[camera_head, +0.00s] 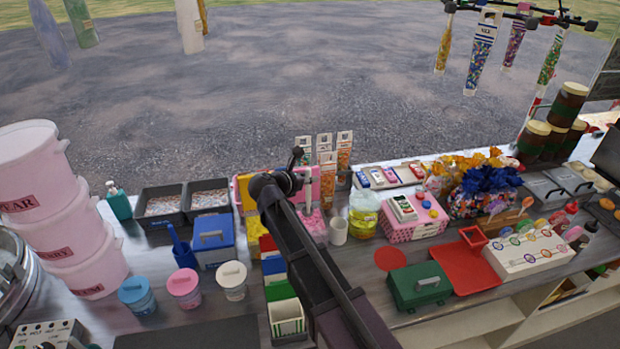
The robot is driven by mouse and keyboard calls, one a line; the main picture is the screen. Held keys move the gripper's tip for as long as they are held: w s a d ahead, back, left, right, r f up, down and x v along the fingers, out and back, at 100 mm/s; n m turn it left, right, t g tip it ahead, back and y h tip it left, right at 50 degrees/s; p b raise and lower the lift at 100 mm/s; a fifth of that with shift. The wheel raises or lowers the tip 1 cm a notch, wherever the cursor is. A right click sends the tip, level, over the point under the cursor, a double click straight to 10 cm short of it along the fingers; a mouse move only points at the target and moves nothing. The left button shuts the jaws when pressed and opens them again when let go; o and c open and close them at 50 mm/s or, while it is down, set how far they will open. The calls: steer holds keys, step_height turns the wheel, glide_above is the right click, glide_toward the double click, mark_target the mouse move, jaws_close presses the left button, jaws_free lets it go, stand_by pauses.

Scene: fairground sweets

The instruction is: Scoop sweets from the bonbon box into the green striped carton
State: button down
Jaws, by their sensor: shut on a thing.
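The green striped carton (287,318) stands open and upright at the front end of a row of coloured cartons, left of my arm. Behind it, a pink box (316,186) with pink and yellow parts stands open; I take it to be the bonbon box. Pink sweets show in it beside my arm. My gripper (301,178) is over this box, shut on a small pale thing, perhaps a scoop handle. My arm and wrist hide much of the box and most of the held thing, so I cannot tell whether it carries sweets.
A blue-lidded box (212,240) and several small tubs stand left of the cartons. A white mug (338,231) and a yellow jar (364,214) stand right of my arm. A dark green box (419,286) and a red tray (468,268) lie further right. Pink buckets (62,205) stack at far left.

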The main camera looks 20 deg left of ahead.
mark_target(308, 168)
steer(key=shift+f+b, duration=4.75)
steer(key=shift+f, duration=0.15)
steer(key=shift+r+p, duration=4.85)
steer(key=shift+r, duration=0.05)
step_height(308, 168, up, 7)
steer(key=p, duration=0.7)
steer(key=shift+f+b, duration=0.45)
steer(key=shift+s, duration=0.1)
